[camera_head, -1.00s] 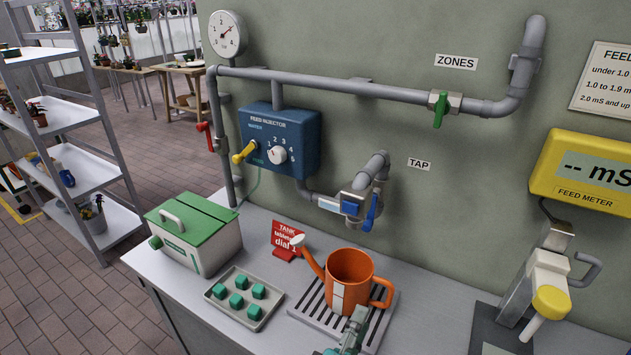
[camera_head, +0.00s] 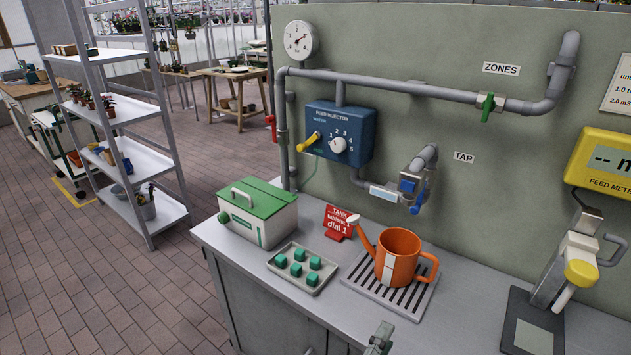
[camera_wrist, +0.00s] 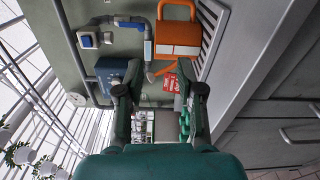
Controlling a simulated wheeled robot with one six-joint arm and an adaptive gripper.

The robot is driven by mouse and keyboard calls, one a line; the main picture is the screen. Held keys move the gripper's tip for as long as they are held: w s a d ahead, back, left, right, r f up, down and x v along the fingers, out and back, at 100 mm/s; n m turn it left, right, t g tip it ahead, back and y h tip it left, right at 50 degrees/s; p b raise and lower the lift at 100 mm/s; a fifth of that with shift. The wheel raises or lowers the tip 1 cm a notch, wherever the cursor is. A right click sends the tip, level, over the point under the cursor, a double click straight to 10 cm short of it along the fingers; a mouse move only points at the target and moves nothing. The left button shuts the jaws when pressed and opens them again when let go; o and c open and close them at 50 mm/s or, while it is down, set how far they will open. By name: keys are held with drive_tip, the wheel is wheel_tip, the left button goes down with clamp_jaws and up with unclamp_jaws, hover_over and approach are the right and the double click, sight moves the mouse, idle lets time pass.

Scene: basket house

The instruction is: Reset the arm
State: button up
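My gripper (camera_wrist: 158,92) shows in the wrist view with its two dark fingers spread apart and nothing between them. In the head view only a small part of my gripper (camera_head: 380,338) shows at the bottom edge, in front of the bench. It is apart from the orange watering can (camera_head: 397,258), which stands upright on a slatted drain grate (camera_head: 362,284) below the tap. The can also shows in the wrist view (camera_wrist: 178,34), beyond the fingers.
The grey bench (camera_head: 330,325) holds a green-lidded box (camera_head: 262,222), a tray (camera_head: 290,287) of green blocks, a red sign (camera_head: 338,222) and a meter probe stand (camera_head: 530,325). Pipes and a blue feed injector (camera_head: 318,118) are on the wall. A shelf rack (camera_head: 130,160) stands left; paved floor lies open before it.

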drive_tip(key=s+d+f+y, duration=0.4)
drive_tip(key=s+f+y, duration=0.5)
drive_tip(key=s+f, duration=0.55)
drive_tip(key=s+d+r+m, duration=0.1)
drive_tip(key=s+r+m, duration=0.1)
drive_tip(key=s+m, duration=0.4)
drive_tip(key=s+d+r+m+y, duration=0.1)
drive_tip(key=s+m, duration=0.5)
drive_tip(key=s, duration=0.7)
drive_tip(key=shift+s+d+r, duration=0.15)
drive_tip(key=shift+d+r, duration=0.05)
drive_tip(key=shift+r, duration=0.45)
